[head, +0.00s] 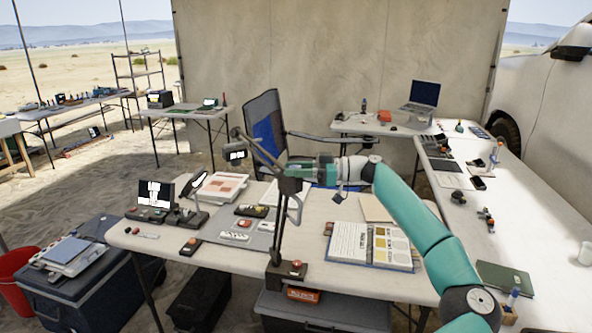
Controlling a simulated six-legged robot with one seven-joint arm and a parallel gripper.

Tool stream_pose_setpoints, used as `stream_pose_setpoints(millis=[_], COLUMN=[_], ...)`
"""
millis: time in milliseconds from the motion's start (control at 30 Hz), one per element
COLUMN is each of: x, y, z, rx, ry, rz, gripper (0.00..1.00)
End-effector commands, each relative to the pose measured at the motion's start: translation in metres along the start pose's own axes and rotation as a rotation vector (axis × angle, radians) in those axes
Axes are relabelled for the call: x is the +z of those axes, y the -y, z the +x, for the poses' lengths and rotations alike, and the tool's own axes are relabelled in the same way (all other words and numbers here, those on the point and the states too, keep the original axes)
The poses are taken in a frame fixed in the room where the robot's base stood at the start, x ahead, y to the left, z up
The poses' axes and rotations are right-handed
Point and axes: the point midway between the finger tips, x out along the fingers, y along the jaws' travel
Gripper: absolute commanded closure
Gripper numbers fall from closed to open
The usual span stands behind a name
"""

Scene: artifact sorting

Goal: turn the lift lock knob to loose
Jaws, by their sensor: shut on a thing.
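A dark jointed stand (281,228) rises from a base at the front edge of the near table. Its boom slants up left to a camera-like head (236,155). My gripper (291,171) reaches in from the right at the stand's upper joint. Its jaws are shut there, apparently on the lift lock knob; the jaws and arm hide the knob, so its turn position cannot be seen. A small red part (296,263) sits on the stand's base, below and apart from my gripper.
The near table (320,262) holds an open binder (371,245), papers (216,188), a small screen (156,194) and several small devices. A chair (266,120) stands behind. A side table (537,235) with tools and a green book (504,277) runs along the right.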

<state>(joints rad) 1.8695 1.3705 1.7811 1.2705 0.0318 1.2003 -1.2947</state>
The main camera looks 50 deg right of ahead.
Motion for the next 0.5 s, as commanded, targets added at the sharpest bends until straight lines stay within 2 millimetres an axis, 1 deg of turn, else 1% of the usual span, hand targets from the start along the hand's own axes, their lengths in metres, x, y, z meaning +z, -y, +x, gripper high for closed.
stream_pose_setpoints(millis=[200, 500], x=[-0.0016, -0.0023], y=[-0.002, -0.0012], z=[0.0009, 0.001], rx=[-0.171, -0.316], ry=[-0.002, -0.002], rz=[-0.001, -0.002], gripper=[0.93, 0.93])
